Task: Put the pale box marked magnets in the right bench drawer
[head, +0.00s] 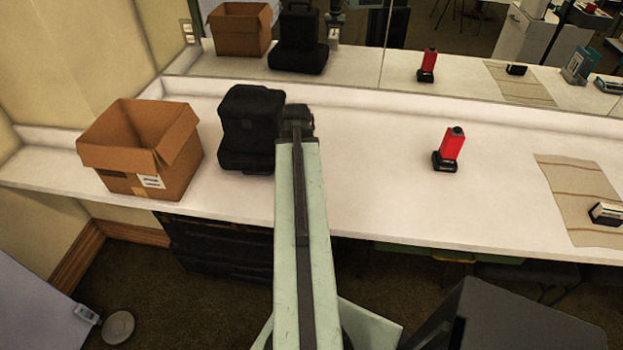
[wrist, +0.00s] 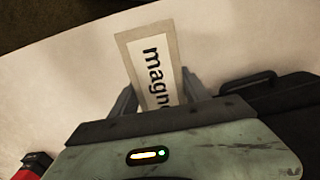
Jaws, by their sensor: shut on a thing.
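The pale box (wrist: 174,42) shows a white label with dark letters reading "magn" in the wrist view; the rest of the word is hidden by my gripper. My gripper (wrist: 158,84) is shut on the box, with one finger on each side of it, over the white bench. In the head view my gripper (head: 298,118) is at the end of my arm, just right of a black case, and the box is hidden there. I cannot make out the right bench drawer in either view.
An open cardboard box (head: 135,150) and the black case (head: 250,130) stand on the left of the bench (head: 375,150). A red and black tool (head: 451,146) stands right of my arm. A cloth (head: 575,185) with a small black-and-white item (head: 608,213) lies far right. A mirror lines the back.

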